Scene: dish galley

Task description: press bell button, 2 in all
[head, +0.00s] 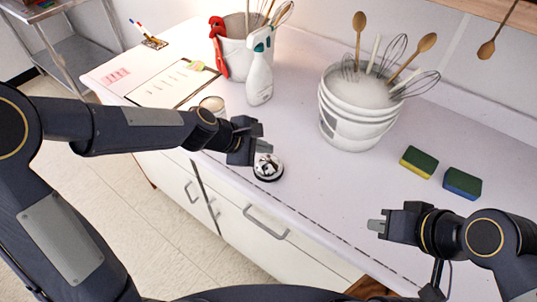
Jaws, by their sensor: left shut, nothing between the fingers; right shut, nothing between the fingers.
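A silver dome bell (267,167) with a dark base stands near the front edge of the white counter (310,185). It is the only bell I can make out. My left gripper (262,138) is shut and empty, close behind and above the bell in the picture. I cannot tell whether its fingertips touch the bell. My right gripper (374,226) is shut and empty, well to the right of the bell near the counter's front edge.
A bucket of utensils (355,110) is at the back centre. Two sponges (419,162) (462,183) lie at right. The counter between bell and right gripper is clear.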

